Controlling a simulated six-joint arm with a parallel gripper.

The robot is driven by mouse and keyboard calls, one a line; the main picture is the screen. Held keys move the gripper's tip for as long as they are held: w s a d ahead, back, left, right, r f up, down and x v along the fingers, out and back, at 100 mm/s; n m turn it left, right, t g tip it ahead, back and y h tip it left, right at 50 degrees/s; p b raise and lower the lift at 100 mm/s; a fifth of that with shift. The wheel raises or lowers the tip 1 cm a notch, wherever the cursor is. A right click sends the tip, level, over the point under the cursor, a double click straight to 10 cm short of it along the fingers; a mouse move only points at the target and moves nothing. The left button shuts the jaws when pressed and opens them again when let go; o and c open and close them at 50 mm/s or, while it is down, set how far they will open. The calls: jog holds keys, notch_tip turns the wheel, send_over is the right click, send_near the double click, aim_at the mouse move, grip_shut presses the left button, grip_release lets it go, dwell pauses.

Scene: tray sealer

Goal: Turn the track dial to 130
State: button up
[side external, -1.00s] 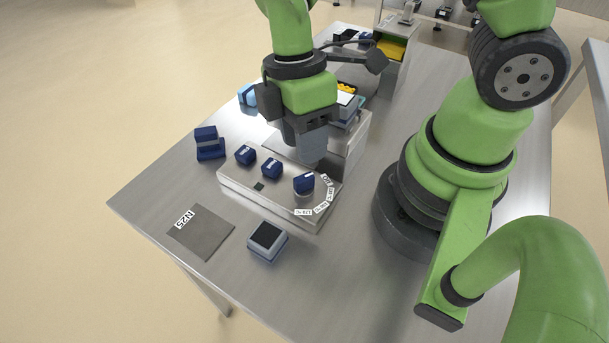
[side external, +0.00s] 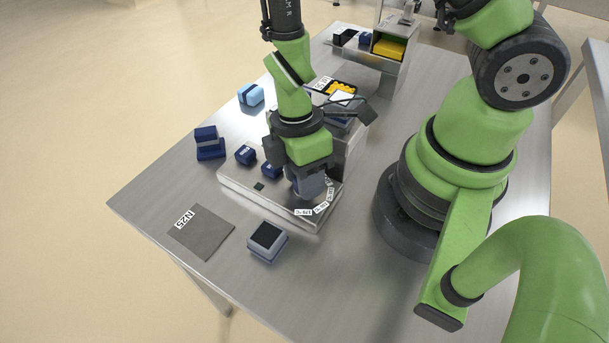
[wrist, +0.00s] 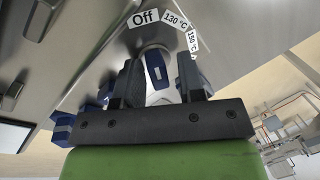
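The track dial (wrist: 156,68) is a dark blue knob on a pale round base. In the wrist view its long side points up the picture, roughly toward the "Off" label (wrist: 143,18). The "130 °C" label (wrist: 175,20) lies just right of Off, and "150 °C" (wrist: 193,40) follows. My gripper (wrist: 158,80) is open, with one finger on each side of the knob and visible gaps between. In the side view my gripper (side external: 308,186) is down over the panel's right end and hides the dial; part of the label arc (side external: 320,207) shows beside it.
The metal panel (side external: 240,182) carries two more blue knobs, one at its left (side external: 245,155) and one (side external: 270,170) close to my gripper. A blue holder (side external: 209,143) stands left.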

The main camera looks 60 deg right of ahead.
jog(key=c, duration=0.6)
jog(key=shift+o, duration=0.2)
jog(key=shift+s+m+y, duration=0.1)
jog(key=shift+m+y, duration=0.2)
jog(key=shift+m, duration=1.2)
jog(key=shift+m+t, duration=0.3)
jog(key=shift+m, duration=0.7)
jog(key=shift+o, duration=0.2)
jog(key=shift+m+t+y, duration=0.3)
jog(key=shift+m, duration=1.2)
jog(key=o, duration=0.5)
jog(key=shift+c, duration=0.2)
jog(key=shift+o, duration=0.3)
